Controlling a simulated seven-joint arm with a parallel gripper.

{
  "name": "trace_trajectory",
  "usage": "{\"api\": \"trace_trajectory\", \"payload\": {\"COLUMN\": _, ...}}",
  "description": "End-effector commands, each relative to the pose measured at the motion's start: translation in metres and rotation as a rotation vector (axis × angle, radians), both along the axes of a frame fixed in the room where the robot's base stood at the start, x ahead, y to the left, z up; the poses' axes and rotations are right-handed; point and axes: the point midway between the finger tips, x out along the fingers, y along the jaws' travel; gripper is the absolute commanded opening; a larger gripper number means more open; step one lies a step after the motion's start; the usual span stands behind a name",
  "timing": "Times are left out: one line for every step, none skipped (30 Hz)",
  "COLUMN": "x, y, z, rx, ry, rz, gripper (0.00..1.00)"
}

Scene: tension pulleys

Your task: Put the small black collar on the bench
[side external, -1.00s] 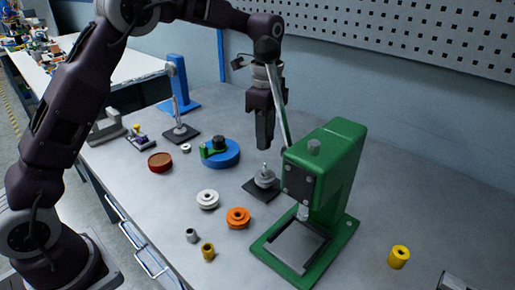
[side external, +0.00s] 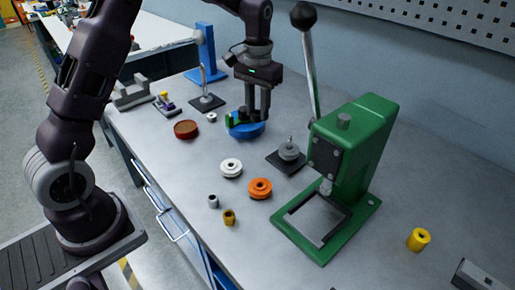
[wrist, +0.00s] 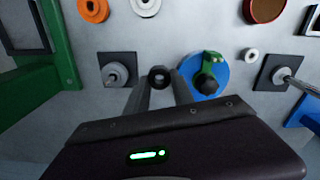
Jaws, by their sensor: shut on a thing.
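My gripper (side external: 257,117) points down beside the blue round base (side external: 245,131), on its far right side in the side view. In the wrist view, my gripper (wrist: 160,82) is shut on the small black collar (wrist: 159,76), a dark ring with its hole facing the camera. The collar sits between the fingertips, between the blue base (wrist: 192,70) and the grey pulley on a black plate (wrist: 116,73). In the side view the collar cannot be told apart from the dark fingers. Its height above the bench (side external: 185,165) is unclear.
A green press (side external: 345,150) with a tall lever stands right of my gripper. A green bracket with a black knob (wrist: 208,84) tops the blue base. White (side external: 231,168) and orange (side external: 260,188) pulleys lie in front. A red-brown dish (side external: 186,129) is at left.

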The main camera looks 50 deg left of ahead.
Motion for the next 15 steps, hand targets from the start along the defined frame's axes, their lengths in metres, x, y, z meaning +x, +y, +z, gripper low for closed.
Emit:
{"api": "trace_trajectory", "payload": {"x": 0.005, "y": 0.002, "z": 0.001, "rx": 0.000, "ry": 0.000, "rz": 0.014, "gripper": 0.00}}
{"api": "trace_trajectory", "payload": {"x": 0.006, "y": 0.003, "z": -0.001, "rx": -0.001, "ry": 0.002, "rz": 0.020, "gripper": 0.00}}
{"api": "trace_trajectory", "payload": {"x": 0.007, "y": 0.004, "z": -0.009, "rx": 0.000, "ry": 0.005, "rz": 0.024, "gripper": 0.00}}
{"api": "trace_trajectory", "payload": {"x": 0.007, "y": 0.004, "z": -0.016, "rx": -0.001, "ry": 0.007, "rz": 0.025, "gripper": 0.00}}
{"api": "trace_trajectory", "payload": {"x": 0.007, "y": 0.004, "z": -0.023, "rx": -0.001, "ry": 0.008, "rz": 0.025, "gripper": 0.00}}
{"api": "trace_trajectory", "payload": {"x": 0.007, "y": 0.004, "z": -0.033, "rx": -0.001, "ry": 0.008, "rz": 0.025, "gripper": 0.00}}
{"api": "trace_trajectory", "payload": {"x": 0.007, "y": 0.004, "z": -0.040, "rx": -0.001, "ry": 0.006, "rz": 0.024, "gripper": 0.00}}
{"api": "trace_trajectory", "payload": {"x": 0.007, "y": 0.004, "z": -0.045, "rx": -0.001, "ry": 0.006, "rz": 0.024, "gripper": 0.00}}
{"api": "trace_trajectory", "payload": {"x": 0.007, "y": 0.004, "z": -0.051, "rx": 0.000, "ry": 0.005, "rz": 0.024, "gripper": 0.00}}
{"api": "trace_trajectory", "payload": {"x": 0.007, "y": 0.004, "z": -0.056, "rx": 0.000, "ry": 0.005, "rz": 0.023, "gripper": 0.00}}
{"api": "trace_trajectory", "payload": {"x": 0.007, "y": 0.004, "z": -0.061, "rx": 0.000, "ry": 0.005, "rz": 0.023, "gripper": 0.00}}
{"api": "trace_trajectory", "payload": {"x": 0.007, "y": 0.004, "z": -0.070, "rx": -0.001, "ry": 0.006, "rz": 0.023, "gripper": 0.00}}
{"api": "trace_trajectory", "payload": {"x": 0.006, "y": 0.004, "z": -0.076, "rx": -0.001, "ry": 0.006, "rz": 0.022, "gripper": 0.00}}
{"api": "trace_trajectory", "payload": {"x": 0.007, "y": 0.004, "z": -0.082, "rx": 0.000, "ry": 0.005, "rz": 0.022, "gripper": 0.00}}
{"api": "trace_trajectory", "payload": {"x": 0.007, "y": 0.004, "z": -0.088, "rx": 0.000, "ry": 0.005, "rz": 0.022, "gripper": 0.00}}
